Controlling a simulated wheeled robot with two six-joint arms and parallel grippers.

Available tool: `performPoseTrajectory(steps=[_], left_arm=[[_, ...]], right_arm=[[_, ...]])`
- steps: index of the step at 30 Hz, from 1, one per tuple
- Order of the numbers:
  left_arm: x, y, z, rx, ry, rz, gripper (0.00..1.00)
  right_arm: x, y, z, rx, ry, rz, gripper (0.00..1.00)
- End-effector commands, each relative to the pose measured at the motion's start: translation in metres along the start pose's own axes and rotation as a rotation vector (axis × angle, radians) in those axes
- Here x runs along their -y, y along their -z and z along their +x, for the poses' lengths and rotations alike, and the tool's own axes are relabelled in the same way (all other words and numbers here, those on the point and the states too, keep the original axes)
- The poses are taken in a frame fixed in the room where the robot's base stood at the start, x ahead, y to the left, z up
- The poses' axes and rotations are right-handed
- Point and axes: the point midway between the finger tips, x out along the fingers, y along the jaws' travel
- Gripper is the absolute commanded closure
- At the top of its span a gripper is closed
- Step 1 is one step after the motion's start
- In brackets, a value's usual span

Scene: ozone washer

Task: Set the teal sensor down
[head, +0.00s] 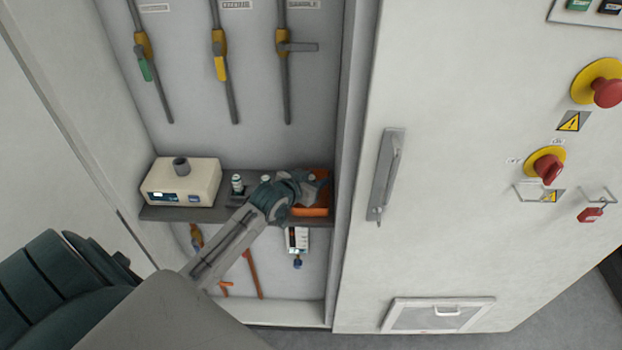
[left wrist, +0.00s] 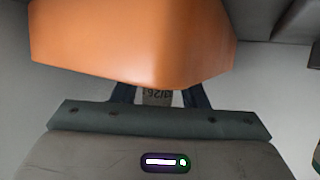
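My left gripper (head: 322,184) is at the right end of the shelf, over an orange tray (head: 312,211). In the left wrist view a large orange surface (left wrist: 130,45) covers its fingertips. The finger bases show apart, with a pale printed label between them. Whether it holds anything is hidden. I cannot pick out the teal sensor for certain. A small white-and-green cylinder (head: 237,184) stands upright on the shelf, left of my gripper. My right gripper is not in view.
The grey shelf (head: 180,214) is inside an open cabinet. A cream box with a display (head: 181,182) stands at its left end. Valve pipes (head: 219,66) are on the back wall above. A small device (head: 297,241) is below the shelf. The cabinet's right panel (head: 440,200) borders the opening.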

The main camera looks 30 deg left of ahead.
Motion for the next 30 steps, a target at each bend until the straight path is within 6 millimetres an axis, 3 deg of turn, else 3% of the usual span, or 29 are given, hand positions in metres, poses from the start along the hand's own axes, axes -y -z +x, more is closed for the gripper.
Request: performPoseTrajectory(steps=[5, 18, 24, 30], left_arm=[[0.000, 0.001, -0.013, -0.002, -0.002, 0.001, 0.56], [0.000, 0.001, -0.099, 0.001, -0.001, 0.006, 0.56], [0.000, 0.002, -0.116, 0.000, -0.001, 0.002, 0.56], [0.000, 0.003, -0.121, -0.001, -0.002, -0.001, 0.56]], right_arm=[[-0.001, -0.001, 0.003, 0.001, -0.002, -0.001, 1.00], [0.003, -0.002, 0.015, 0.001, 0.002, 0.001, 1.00], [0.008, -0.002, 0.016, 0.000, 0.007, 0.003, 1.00], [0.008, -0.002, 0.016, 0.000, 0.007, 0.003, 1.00]])
